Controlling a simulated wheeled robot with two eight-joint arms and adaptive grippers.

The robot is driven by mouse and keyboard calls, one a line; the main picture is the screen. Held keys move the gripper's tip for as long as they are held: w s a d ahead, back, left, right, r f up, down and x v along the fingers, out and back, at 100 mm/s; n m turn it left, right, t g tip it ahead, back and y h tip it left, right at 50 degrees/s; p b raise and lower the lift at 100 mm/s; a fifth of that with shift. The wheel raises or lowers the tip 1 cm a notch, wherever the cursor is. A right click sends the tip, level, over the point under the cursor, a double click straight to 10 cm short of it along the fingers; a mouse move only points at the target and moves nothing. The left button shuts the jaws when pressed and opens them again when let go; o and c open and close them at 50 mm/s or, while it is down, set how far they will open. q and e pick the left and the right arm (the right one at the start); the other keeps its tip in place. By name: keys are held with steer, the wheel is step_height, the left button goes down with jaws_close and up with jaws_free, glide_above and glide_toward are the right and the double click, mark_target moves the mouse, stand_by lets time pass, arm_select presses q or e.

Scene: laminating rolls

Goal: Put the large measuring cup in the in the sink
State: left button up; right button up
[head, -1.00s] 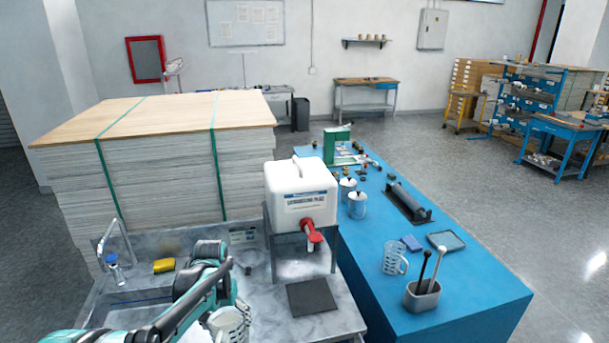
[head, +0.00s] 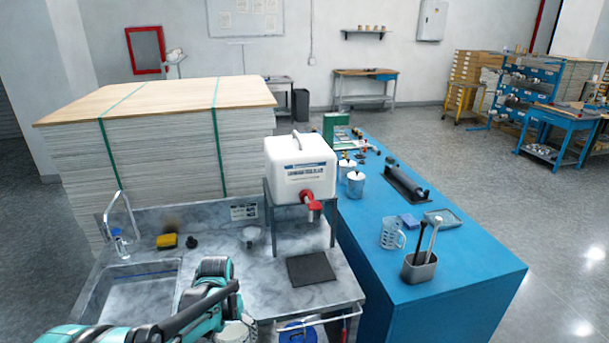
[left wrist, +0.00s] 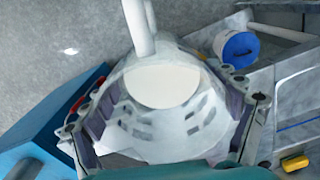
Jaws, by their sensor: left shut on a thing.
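The large measuring cup (left wrist: 160,85) is pale and translucent with grey markings, its handle pointing up in the left wrist view. My left gripper (left wrist: 168,128) is shut on it, with one finger on each side. In the head view the cup (head: 235,333) shows only partly at the bottom edge, beside my left arm. The sink (head: 128,288) is a grey basin in the counter, left of the arm, with a tap at its back left. Its near part is hidden by the arm. My right gripper is not in view.
A yellow sponge (head: 167,241) lies behind the sink. A white dispenser (head: 300,170) with a red tap stands on a stand to the right. A smaller measuring cup (head: 391,233) is on the blue table (head: 440,285). A blue-lidded bucket (head: 298,331) is low by the counter front.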

arm_select(q)
steer(key=s+d+f+b, duration=0.1)
steer(key=s+f+b, duration=0.3)
steer(key=f, duration=0.6)
steer(key=shift+s+d+b, duration=0.25)
steer(key=shift+d+b, duration=0.1)
steer(key=shift+b, duration=0.4)
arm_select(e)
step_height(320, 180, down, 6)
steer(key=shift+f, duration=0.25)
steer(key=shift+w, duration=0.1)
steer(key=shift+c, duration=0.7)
